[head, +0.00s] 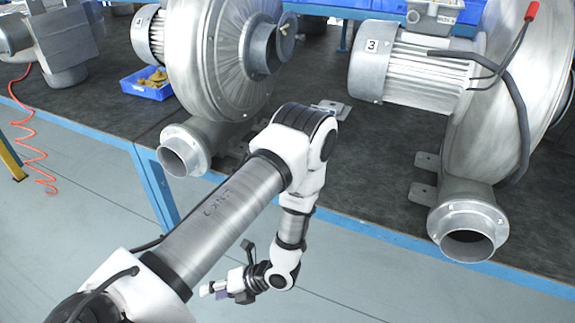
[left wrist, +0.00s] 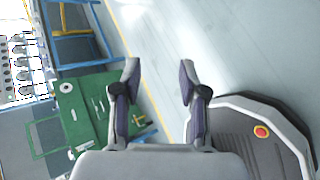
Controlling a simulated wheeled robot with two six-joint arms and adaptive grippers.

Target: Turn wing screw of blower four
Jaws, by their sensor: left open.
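A large grey blower (head: 215,60) stands on the dark bench at the upper left of the head view. Another blower, marked 3 (head: 425,65), stands at the right. My left gripper (head: 215,291) hangs in front of the bench, over the floor, well apart from both blowers. In the left wrist view its fingers (left wrist: 158,75) are spread and empty. My right gripper is not in view.
A blue bin with yellow parts (head: 147,83) sits on the bench (head: 90,110). A coiled red hose (head: 35,150) hangs at the left. The floor ahead of the bench is clear. A green surface with tools (left wrist: 95,105) shows in the left wrist view.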

